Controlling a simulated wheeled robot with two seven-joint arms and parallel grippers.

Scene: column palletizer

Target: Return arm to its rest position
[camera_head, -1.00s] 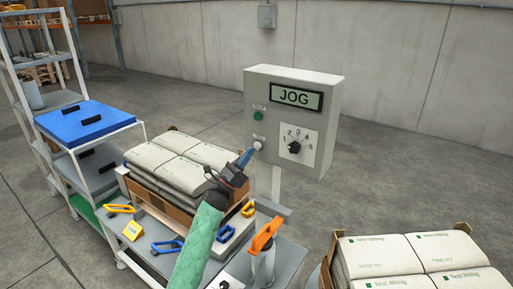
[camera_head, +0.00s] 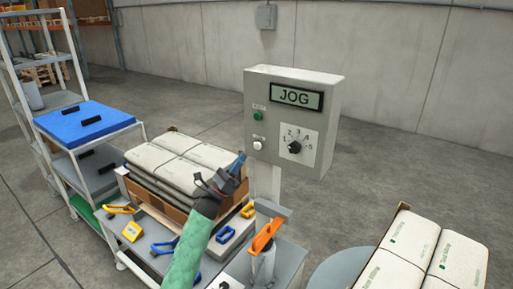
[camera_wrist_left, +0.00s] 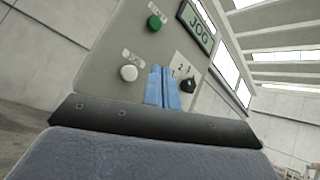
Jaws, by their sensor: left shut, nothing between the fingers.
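My left gripper (camera_head: 239,160) comes in from the lower left on a green-sleeved arm. Its blue fingers are shut with nothing between them, and they also show in the left wrist view (camera_wrist_left: 162,88). The fingers are in front of the lower left of a grey control box (camera_head: 262,160), apart from its white button (camera_head: 258,145). The box has a display (camera_head: 296,97) reading JOG, a green button (camera_head: 258,115) and a black rotary knob (camera_head: 295,147). The white button (camera_wrist_left: 129,73) and green button (camera_wrist_left: 154,23) stand clear of the fingers in the wrist view. My right gripper is not in view.
Stacked sacks (camera_head: 175,158) in a carton sit close behind my left forearm. An orange-handled tool (camera_head: 267,235) stands near the arm. Another sack stack (camera_head: 415,250) is at the lower right. A blue-topped shelf (camera_head: 75,120) stands left. Open floor lies right of the box.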

